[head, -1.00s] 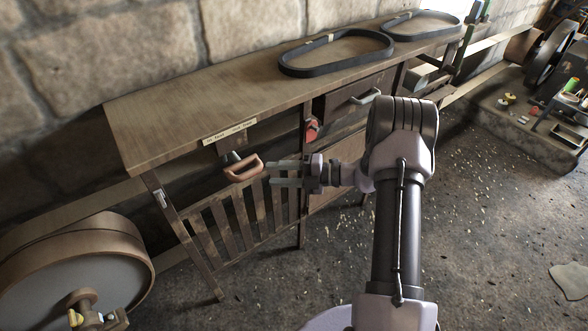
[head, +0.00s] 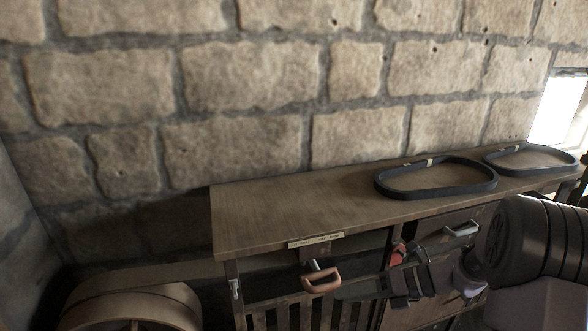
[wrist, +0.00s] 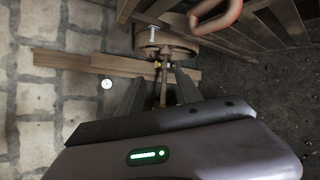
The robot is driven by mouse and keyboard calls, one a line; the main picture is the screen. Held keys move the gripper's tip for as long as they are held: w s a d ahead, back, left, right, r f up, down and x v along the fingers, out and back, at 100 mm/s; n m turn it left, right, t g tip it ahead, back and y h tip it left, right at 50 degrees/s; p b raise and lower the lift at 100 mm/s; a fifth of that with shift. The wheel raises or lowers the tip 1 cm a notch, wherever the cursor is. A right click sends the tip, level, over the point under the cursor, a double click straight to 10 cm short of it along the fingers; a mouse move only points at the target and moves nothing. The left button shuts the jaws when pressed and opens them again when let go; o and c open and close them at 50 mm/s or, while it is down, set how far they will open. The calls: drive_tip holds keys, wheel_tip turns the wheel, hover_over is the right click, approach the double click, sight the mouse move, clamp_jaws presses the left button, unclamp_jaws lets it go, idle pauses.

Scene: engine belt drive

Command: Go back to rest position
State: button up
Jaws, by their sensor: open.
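My gripper (head: 371,287) is in front of the workbench, just right of an orange-brown loop handle (head: 321,281) on the bench front. In the wrist view my gripper (wrist: 160,85) has its two dark fingers apart with nothing held between them. The same handle (wrist: 217,18) shows at the top right of the wrist view, apart from the fingers. The lower part of my arm is out of the head view.
The wooden workbench (head: 285,215) stands against a stone wall (head: 250,80). Two black belts, one nearer (head: 437,180) and one farther (head: 531,160), lie on its top. A large wheel (head: 130,308) stands at lower left.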

drive_tip(key=s+a+r+n+g+h, duration=0.2)
drive_tip(key=s+a+r+n+h, duration=0.3)
drive_tip(key=s+a+r+n, duration=0.45)
drive_tip(key=s+d+r+n+t+h, duration=0.2)
drive_tip(key=s+n, duration=1)
drive_tip(key=n, duration=0.7)
drive_tip(key=shift+s+d+t+h+b, duration=0.35)
drive_tip(key=shift+d+t+h+b, duration=0.15)
drive_tip(key=shift+t+h, duration=0.95)
drive_tip(key=shift+g+h, duration=0.25)
